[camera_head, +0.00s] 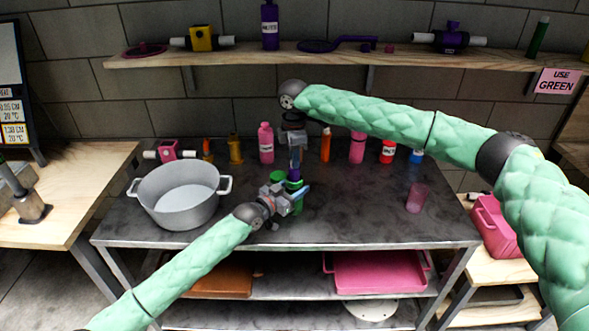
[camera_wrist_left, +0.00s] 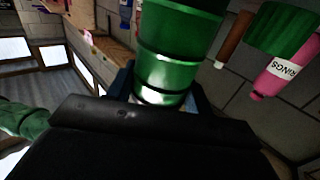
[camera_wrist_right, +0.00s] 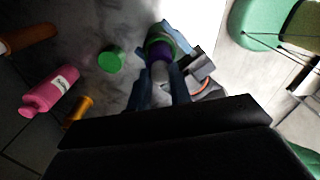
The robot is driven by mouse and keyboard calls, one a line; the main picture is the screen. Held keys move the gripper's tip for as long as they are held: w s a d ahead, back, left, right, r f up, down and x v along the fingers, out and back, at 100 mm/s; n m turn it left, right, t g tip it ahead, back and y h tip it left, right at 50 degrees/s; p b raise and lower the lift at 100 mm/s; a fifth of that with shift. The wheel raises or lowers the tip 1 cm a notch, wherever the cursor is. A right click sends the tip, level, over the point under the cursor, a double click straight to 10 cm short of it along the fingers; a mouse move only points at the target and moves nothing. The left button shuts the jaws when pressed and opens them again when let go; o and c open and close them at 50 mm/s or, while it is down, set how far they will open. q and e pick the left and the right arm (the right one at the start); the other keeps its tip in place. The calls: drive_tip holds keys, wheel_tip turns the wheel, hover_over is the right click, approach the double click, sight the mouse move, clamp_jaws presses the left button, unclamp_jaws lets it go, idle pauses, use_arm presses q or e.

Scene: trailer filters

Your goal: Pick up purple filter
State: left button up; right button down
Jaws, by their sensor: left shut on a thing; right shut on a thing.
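The purple filter (camera_head: 295,174) is at the middle of the metal table, under my right gripper (camera_head: 295,158). That gripper points down and is shut on its pale upper part. In the right wrist view the purple part (camera_wrist_right: 161,50) sits at the mouth of a green housing; how deep it goes is unclear. The green housing (camera_wrist_left: 178,45) fills the middle of the left wrist view. My left gripper (camera_head: 285,197) is shut on it from the side, upright above the table. The two grippers are close together.
A green cap (camera_wrist_right: 111,60) lies beside the housing. A grey pot (camera_head: 180,195) stands left and a pink cup (camera_head: 415,197) right. Several bottles, including a pink one (camera_head: 266,143), line the back. A shelf (camera_head: 340,57) runs above.

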wheel_tip(320, 180, up, 13)
idle(0.3)
drive_tip(key=shift+r, duration=0.1)
use_arm(q)
drive_tip(key=o, duration=1.1)
